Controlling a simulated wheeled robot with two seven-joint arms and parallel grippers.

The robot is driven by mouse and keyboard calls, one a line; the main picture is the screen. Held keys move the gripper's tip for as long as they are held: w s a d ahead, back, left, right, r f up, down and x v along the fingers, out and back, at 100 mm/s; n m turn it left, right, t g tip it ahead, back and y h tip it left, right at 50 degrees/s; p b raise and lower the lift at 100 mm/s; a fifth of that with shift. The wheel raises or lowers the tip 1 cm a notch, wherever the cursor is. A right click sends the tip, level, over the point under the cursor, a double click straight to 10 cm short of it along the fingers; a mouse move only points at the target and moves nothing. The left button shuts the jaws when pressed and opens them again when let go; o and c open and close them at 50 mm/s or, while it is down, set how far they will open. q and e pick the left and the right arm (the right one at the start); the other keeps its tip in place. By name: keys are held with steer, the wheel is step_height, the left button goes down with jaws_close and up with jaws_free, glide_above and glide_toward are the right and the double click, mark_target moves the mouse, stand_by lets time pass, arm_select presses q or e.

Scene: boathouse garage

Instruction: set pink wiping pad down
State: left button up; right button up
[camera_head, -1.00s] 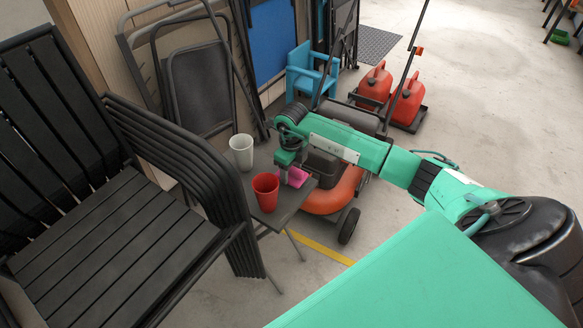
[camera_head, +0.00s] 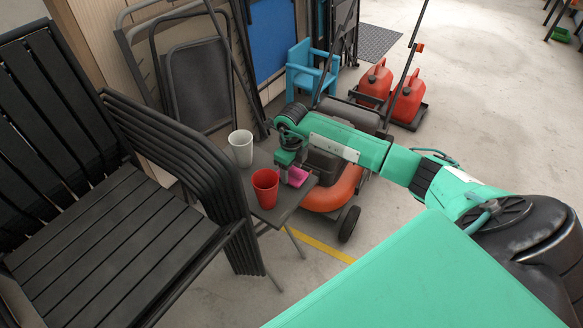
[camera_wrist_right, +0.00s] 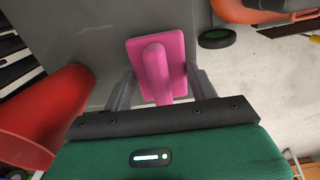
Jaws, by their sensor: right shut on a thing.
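The pink wiping pad (camera_head: 298,177) is at my right gripper, over the right part of a small dark table (camera_head: 286,204). In the right wrist view the pad (camera_wrist_right: 174,50) shows as a flat pink plate with a raised pink handle. My right gripper (camera_wrist_right: 160,92) is shut on the handle, one finger to each side. In the head view the right gripper (camera_head: 285,175) points down beside the red cup. Whether the pad touches the tabletop or hovers just above it, I cannot tell. My left gripper is not in view.
A red cup (camera_head: 265,188) and a white cup (camera_head: 241,148) stand on the table, left of the pad. Stacked black chairs (camera_head: 120,215) are at the left. An orange mower (camera_head: 340,188) stands close behind the table. Red fuel cans (camera_head: 376,82) are further back.

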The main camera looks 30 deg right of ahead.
steer(key=shift+f, duration=0.1)
stand_by(0.4)
steer(key=shift+f, duration=0.15)
steer(key=o, duration=1)
step_height(320, 180, up, 14)
steer(key=shift+f, duration=0.1)
jaws_close()
stand_by(0.4)
stand_by(1.1)
